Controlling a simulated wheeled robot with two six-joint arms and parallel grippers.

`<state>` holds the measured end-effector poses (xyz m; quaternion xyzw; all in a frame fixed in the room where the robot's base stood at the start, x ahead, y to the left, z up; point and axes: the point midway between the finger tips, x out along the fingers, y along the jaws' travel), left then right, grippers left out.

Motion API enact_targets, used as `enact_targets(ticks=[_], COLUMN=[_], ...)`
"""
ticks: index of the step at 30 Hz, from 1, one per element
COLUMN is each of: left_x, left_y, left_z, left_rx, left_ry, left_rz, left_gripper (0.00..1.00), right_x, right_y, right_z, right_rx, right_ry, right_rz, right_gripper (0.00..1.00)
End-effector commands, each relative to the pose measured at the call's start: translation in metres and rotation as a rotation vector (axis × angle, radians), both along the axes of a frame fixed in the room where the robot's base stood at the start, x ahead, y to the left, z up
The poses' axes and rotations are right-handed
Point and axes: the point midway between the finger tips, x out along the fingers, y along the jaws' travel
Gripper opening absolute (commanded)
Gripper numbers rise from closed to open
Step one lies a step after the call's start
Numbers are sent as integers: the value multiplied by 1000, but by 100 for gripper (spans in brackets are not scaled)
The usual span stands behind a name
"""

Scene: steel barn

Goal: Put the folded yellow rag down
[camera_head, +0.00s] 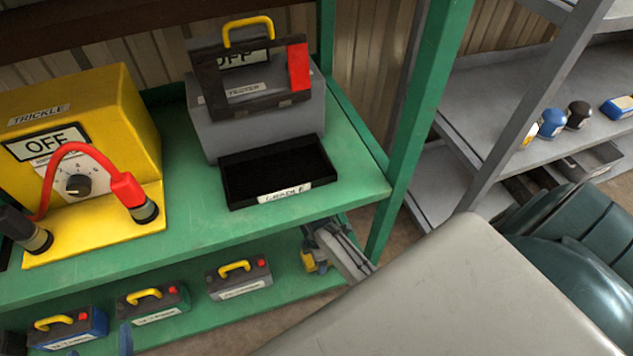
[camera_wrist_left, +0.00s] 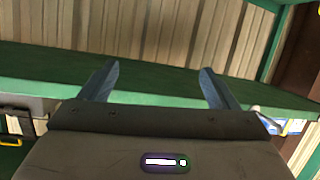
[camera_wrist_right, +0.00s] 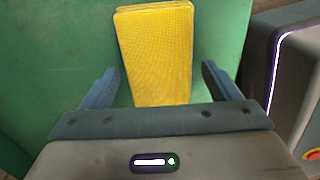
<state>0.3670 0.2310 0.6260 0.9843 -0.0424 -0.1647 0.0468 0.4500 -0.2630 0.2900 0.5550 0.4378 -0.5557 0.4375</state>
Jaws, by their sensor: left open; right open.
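The folded yellow rag (camera_wrist_right: 155,50) shows in the right wrist view, lying against a green surface (camera_wrist_right: 60,50). My right gripper (camera_wrist_right: 160,72) is open, with one finger on each side of the rag and a gap to both. The rag's near end is close to the palm; whether it touches cannot be told. The rag and right gripper do not show in the head view. My left gripper (camera_wrist_left: 154,70) is open and empty in the left wrist view, facing a green shelf edge and a ribbed wall. A bluish fingertip shows at the head view's bottom edge.
A green bench (camera_head: 185,215) holds a yellow trickle charger (camera_head: 100,110), a grey tester (camera_head: 215,125) and a black cradle tray (camera_head: 235,185). Several handled batteries (camera_head: 240,280) stand on its lower shelf. A grey rack (camera_head: 490,100) stands at right. A grey housing (camera_wrist_right: 297,70) is right of the rag.

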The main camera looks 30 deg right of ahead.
Motion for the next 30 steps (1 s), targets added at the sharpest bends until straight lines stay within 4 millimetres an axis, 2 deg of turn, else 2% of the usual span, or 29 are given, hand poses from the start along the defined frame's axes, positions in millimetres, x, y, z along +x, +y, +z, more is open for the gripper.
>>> enact_targets(ticks=[7,11,15,18,23,26,30], left_x=[-38,-54,-58,-60,-62,-63,-63], left_y=[-7,-7,-4,-2,0,1,1], left_z=[-40,-49,-46,-46,-45,-45,-45], left_rx=[-19,-3,31,50,67,71,71], left_ry=[262,389,461,496,526,533,534], left_rz=[-22,-39,-47,-49,-50,-50,-50], left_gripper=[83,83,83,83,83,83,83], right_x=[0,1,1,1,0,-8,-34], right_y=[0,0,0,0,0,0,4], right_z=[29,58,86,101,113,117,127], right_rx=[0,-1,-1,-1,-1,3,29], right_ry=[-2,-4,-4,-3,-3,-27,-134], right_rz=[0,0,0,0,-3,-50,-248], right_gripper=[83,83,83,83,83,83,83])
